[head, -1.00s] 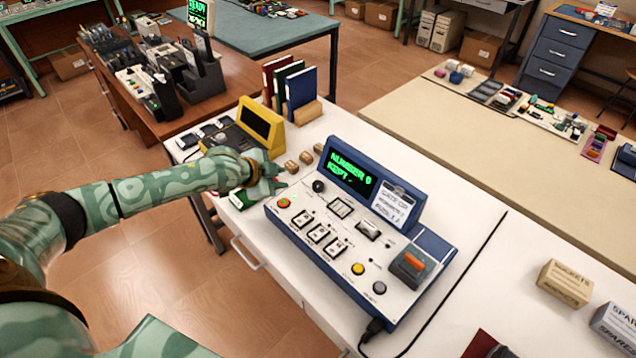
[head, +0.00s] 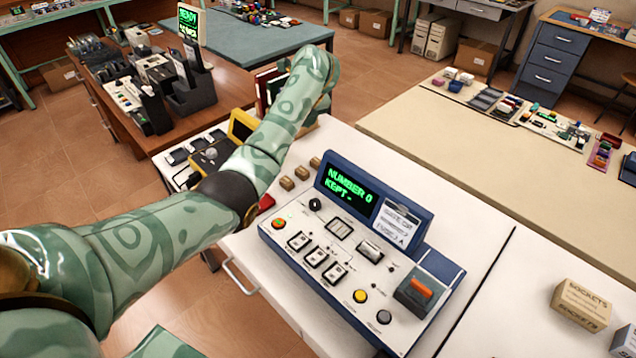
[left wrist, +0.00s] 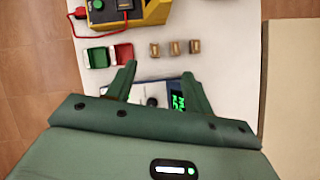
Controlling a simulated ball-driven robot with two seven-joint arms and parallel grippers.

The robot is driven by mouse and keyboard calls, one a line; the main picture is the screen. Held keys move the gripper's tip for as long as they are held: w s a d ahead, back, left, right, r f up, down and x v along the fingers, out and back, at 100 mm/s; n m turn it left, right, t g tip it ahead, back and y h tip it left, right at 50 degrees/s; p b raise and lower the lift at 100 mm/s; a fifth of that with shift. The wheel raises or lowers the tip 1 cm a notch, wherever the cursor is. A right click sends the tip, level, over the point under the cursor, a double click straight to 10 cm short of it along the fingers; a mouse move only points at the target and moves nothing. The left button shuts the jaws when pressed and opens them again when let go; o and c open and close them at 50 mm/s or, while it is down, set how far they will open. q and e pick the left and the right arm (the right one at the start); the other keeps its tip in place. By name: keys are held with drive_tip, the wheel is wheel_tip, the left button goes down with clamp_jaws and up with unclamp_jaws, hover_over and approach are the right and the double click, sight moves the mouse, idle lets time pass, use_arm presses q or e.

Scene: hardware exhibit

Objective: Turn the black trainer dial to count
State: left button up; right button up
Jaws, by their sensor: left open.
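The black trainer dial (head: 315,204) is a small round knob at the upper left of the blue and white console's panel (head: 345,262). The console's screen (head: 349,190) reads "NUMBER 0 KEPT -" in green. In the head view my left arm reaches up across the left side, and its gripper is not visible there. In the left wrist view my left gripper (left wrist: 159,70) is open and empty. A dark knob (left wrist: 152,101) and part of the lit screen (left wrist: 178,103) show between its fingers, with the rest of the console mostly hidden by the gripper body. My right gripper is not seen.
Small wooden blocks (head: 287,183) stand behind the console's left side. A yellow device (left wrist: 150,12), a green tray (left wrist: 95,58) and a red tray (left wrist: 122,53) lie close by. Boxes (head: 582,303) stand at right. The bench between console and boxes is clear.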

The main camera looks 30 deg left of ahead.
sight(315, 202)
use_arm(q)
drive_tip(key=s+d+f+n+g+h, duration=0.3)
drive_tip(key=s+d+n+h, duration=0.15)
drive_tip(key=d, duration=0.25)
drive_tip(key=shift+m, duration=0.35)
wheel_tip(315, 202, down, 16)
drive_tip(key=b, duration=0.6)
drive_tip(key=shift+s+d, duration=0.1)
drive_tip(key=shift+c, duration=0.3)
drive_tip(key=c, duration=0.9)
